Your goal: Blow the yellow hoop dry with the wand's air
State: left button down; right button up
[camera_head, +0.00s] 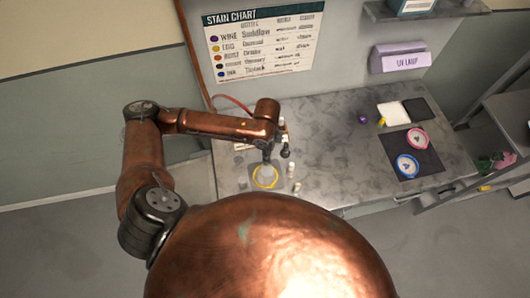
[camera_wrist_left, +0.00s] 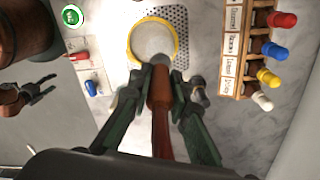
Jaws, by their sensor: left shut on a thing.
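The yellow hoop (camera_head: 265,188) lies flat on a small grey pad, with pale cloth inside it. In the left wrist view the hoop (camera_wrist_left: 177,42) rests on a perforated plate (camera_wrist_left: 180,18). My left gripper (camera_head: 268,156) is above the hoop. Its green fingers are shut on the wand (camera_wrist_left: 160,95), which has a copper-brown handle and a grey tip. The tip points at the hoop's near edge; I cannot tell the gap between them. What seems to be my right gripper (camera_wrist_left: 28,95) shows at the left of the wrist view, its jaws unclear.
A rack (camera_wrist_left: 232,48) with several coloured-cap bottles stands beside the plate. Small bottles (camera_head: 290,170) stand right of the hoop. A dark mat with a blue hoop (camera_head: 398,167) and a pink hoop (camera_head: 409,138) lies at the right. The counter's middle is clear.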

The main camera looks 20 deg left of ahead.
pick_arm(q)
jog(key=m+p, duration=0.2)
jog(key=m, duration=0.1)
jog(key=s+m+p, duration=0.1)
jog(key=m+p, duration=0.1)
jog(key=m, duration=0.1)
jog(key=m+p, duration=0.3)
jog(key=shift+s+d+r, duration=0.1)
jog(key=shift+s+r, duration=0.1)
jog(key=shift+s, duration=0.05)
pick_arm(e)
notch_tip(320, 180, up, 9)
jog(key=p, duration=0.1)
pick_arm(q)
notch_tip(320, 180, down, 7)
jog(key=m+b, duration=0.2)
jog(key=b, duration=0.5)
jog(key=shift+s+r, duration=0.15)
jog(key=shift+s, duration=0.1)
pick_arm(e)
notch_tip(320, 180, down, 7)
jog(key=shift+w, duration=0.3)
jog(key=shift+r, duration=0.1)
